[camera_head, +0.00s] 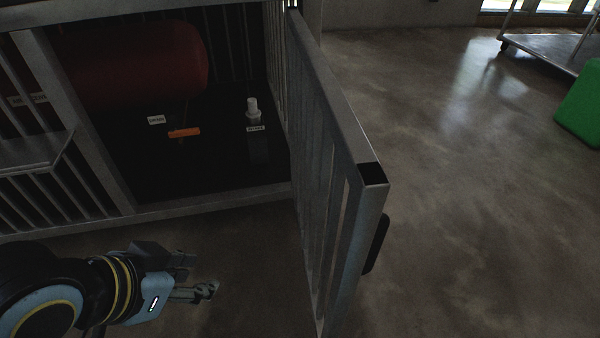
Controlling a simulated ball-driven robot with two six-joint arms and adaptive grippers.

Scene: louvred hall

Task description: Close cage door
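The grey barred cage (200,205) fills the left half of the head view. Its door (345,190) stands wide open, swung out toward me from the right side of the opening. A black handle (376,243) sits on the door's right face near its free edge. My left gripper (200,277) is at the lower left, in front of the opening and to the left of the door, apart from it. Its fingers are spread with nothing between them. My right gripper is not in the picture.
Inside the cage lie a red cylinder (140,65), a white bottle-like object (252,107), an orange piece (184,132) and small labels. A trolley (545,50) and a green object (580,108) stand at the far right. The floor right of the door is clear.

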